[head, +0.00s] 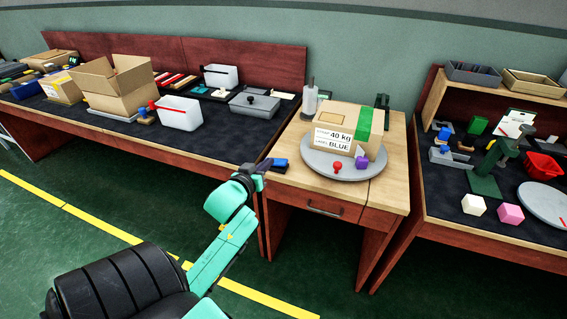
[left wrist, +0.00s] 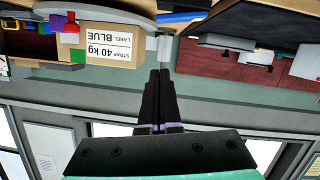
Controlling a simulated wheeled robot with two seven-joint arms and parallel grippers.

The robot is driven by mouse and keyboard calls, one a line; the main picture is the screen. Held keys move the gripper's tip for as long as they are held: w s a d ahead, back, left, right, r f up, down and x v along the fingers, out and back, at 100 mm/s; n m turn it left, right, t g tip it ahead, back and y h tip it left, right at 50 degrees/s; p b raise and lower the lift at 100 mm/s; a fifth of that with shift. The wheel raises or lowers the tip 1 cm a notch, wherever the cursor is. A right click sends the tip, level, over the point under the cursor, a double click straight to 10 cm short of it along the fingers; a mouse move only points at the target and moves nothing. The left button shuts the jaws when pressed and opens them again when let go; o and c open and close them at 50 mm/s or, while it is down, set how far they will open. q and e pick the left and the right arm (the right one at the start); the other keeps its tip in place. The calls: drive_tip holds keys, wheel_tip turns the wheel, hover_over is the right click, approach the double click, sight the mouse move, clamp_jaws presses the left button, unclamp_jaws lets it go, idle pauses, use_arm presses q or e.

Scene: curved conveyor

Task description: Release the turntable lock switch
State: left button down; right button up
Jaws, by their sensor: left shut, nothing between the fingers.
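A grey round turntable (head: 316,165) sits on the small wooden table. It bears a cardboard box (head: 336,117) labelled STRAP 40 kg, LABEL BLUE, with a green strip. A blue piece (head: 280,162), which looks like the lock switch, is at the table's left edge beside the turntable. It seems to show also in the left wrist view (left wrist: 182,17). My left gripper (head: 264,165) is just left of the blue piece; whether they touch I cannot tell. Its fingers (left wrist: 159,78) are shut and empty. My right gripper is not in view.
A red knob (head: 337,167) and a purple block (head: 361,162) are at the turntable's front.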

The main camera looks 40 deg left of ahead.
use_arm(q)
drive_tip(key=w+f, duration=0.1)
drive_tip(key=w, duration=0.2)
drive_tip(key=w+a+f, duration=0.1)
drive_tip(key=w+f, duration=0.1)
drive_tip(key=w, duration=0.1)
drive_tip(key=w+a+f, duration=0.1)
drive_tip(key=w+f, duration=0.1)
drive_tip(key=w, duration=0.1)
drive_tip(key=shift+f+b, duration=0.1)
drive_tip(key=shift+b, duration=0.3)
drive_tip(key=shift+d+f, duration=0.15)
drive_tip(key=shift+f, duration=0.3)
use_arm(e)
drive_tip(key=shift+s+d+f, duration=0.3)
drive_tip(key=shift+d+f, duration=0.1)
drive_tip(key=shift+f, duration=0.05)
use_arm(q)
drive_tip(key=shift+f, duration=0.1)
